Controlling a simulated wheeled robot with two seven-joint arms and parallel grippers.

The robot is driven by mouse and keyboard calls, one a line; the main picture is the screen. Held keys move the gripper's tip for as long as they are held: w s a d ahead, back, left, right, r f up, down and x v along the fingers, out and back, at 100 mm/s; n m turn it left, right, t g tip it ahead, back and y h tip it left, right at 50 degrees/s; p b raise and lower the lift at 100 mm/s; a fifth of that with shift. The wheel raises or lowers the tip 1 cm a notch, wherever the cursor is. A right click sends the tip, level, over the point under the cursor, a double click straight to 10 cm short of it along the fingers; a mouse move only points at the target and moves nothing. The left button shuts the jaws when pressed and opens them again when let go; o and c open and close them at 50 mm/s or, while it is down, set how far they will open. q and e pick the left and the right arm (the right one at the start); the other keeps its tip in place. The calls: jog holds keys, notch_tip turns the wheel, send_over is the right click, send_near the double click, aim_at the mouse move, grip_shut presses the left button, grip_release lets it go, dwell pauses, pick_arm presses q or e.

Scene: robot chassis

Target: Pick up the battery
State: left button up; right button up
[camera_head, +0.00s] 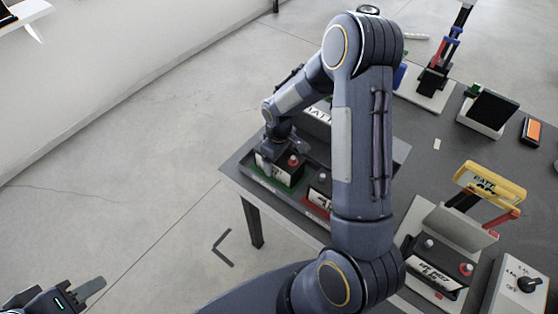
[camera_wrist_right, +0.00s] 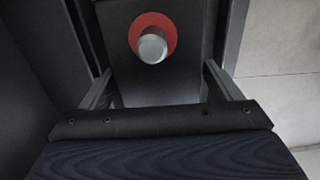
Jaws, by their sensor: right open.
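A dark battery (camera_head: 287,168) with a red-ringed terminal sits in the green-marked slot of a grey tray (camera_head: 258,186) at the table's left end. My right gripper (camera_head: 272,154) is over this battery, pointing down. In the right wrist view the open fingers of my right gripper (camera_wrist_right: 162,88) stand on either side of the battery (camera_wrist_right: 160,82), its silver terminal and red ring ahead of them. Whether the fingers touch it I cannot tell. My left gripper (camera_head: 82,294) is low at the far left, away from the table; its jaw gap is unclear.
A second battery (camera_head: 319,198) stands in the red-marked slot beside it, partly behind my right arm. A tester-like box (camera_head: 434,270), a yellow-handled device (camera_head: 490,183) and a switch box (camera_head: 525,287) stand at right. Floor left of the table is clear.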

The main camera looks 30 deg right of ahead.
grip_shut()
jog(key=shift+w+r, duration=0.1)
jog(key=shift+r, duration=0.05)
dwell(0.4)
jog(key=shift+r, duration=0.1)
